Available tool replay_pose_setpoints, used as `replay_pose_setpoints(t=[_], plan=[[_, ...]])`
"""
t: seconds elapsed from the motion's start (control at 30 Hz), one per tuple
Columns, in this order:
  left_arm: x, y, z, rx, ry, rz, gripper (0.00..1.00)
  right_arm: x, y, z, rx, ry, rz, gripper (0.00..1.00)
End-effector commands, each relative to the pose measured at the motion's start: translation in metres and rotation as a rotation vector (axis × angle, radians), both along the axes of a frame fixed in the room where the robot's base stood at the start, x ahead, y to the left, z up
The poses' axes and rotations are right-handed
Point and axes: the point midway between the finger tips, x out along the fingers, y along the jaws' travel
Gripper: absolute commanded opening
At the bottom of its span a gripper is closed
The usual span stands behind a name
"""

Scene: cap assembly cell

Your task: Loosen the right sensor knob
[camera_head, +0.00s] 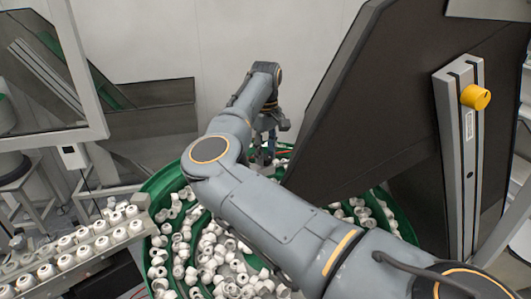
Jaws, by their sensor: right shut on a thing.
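My right arm reaches from the lower right across the green bowl feeder. My right gripper (269,150) is at its far end, pointing down over the far side of the bowl. It is shut on the right sensor knob, which is too small and too covered by the fingers and wrist to make out. My left gripper is not in view.
The green bowl feeder (153,190) holds many white caps. A rail of white caps (100,236) runs at the lower left. A large dark panel (390,110) stands close to the right of my arm. A yellow knob (475,97) sits on a grey upright (452,150) at the right.

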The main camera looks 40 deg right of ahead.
Motion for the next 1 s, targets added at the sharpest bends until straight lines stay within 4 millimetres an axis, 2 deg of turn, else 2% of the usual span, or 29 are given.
replay_pose_setpoints(t=[0.37,1.0], plan=[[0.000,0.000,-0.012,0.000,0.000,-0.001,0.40,0.000,0.000,-0.002,0.000,0.000,0.087,0.03],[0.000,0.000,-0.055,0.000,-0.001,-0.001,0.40,0.000,0.000,-0.001,-0.002,-0.001,0.641,0.03]])
